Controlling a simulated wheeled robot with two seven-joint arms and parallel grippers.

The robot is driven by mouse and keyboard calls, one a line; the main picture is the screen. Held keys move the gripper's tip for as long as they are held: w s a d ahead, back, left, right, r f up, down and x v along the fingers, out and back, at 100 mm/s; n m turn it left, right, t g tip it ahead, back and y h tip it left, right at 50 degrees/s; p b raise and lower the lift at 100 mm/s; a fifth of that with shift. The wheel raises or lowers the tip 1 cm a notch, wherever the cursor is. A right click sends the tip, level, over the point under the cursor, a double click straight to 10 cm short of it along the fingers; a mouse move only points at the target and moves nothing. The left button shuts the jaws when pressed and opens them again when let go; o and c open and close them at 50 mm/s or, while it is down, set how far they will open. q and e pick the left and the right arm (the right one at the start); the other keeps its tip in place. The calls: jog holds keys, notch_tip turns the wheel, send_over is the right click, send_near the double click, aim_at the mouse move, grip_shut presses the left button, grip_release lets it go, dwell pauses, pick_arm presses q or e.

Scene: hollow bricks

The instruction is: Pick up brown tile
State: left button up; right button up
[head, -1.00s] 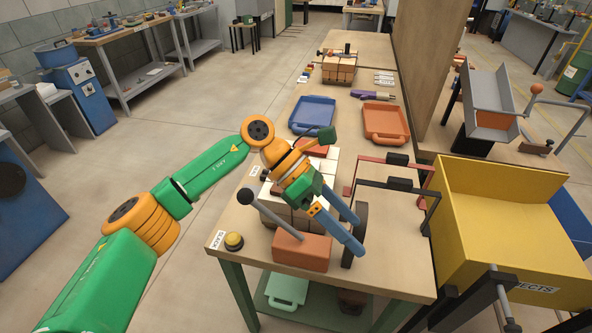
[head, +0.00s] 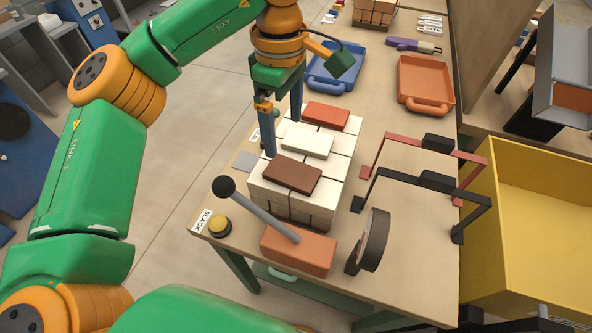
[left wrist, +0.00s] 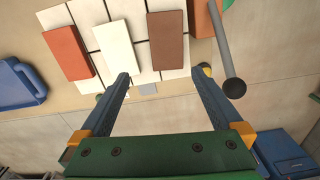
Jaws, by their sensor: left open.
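The brown tile (head: 292,175) lies flat on the near end of a stack of white bricks (head: 325,200). A white tile (head: 307,140) and a red tile (head: 326,116) lie behind it on the same stack. In the left wrist view the brown tile (left wrist: 168,40) is to the right of the white tile (left wrist: 113,47) and the red tile (left wrist: 68,52). My left gripper (head: 283,137) is open and empty, pointing down at the stack's left side, behind and left of the brown tile. In the left wrist view its fingertips (left wrist: 161,76) are apart, with the brown tile beyond them.
An orange block with a grey lever and black knob (head: 298,252) stands just in front of the stack, beside a yellow button (head: 219,226). A dark disc (head: 373,240) and black and red handle frames (head: 425,190) stand to the right. Blue (head: 335,68) and orange (head: 425,85) trays lie behind.

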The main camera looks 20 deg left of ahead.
aim_at(285, 169)
pick_arm(q)
jog(key=shift+s+f+b, duration=0.3)
jog(key=shift+f+b, duration=0.15)
jog(key=shift+f, duration=0.25)
jog(key=shift+s, duration=0.25)
notch_tip(285, 169, down, 6)
jog(key=shift+s+d+f+p, duration=0.15)
jog(key=shift+f+p, duration=0.05)
jog(key=shift+p, duration=0.85)
jog(key=shift+f, duration=0.35)
jog(key=c, duration=1.5)
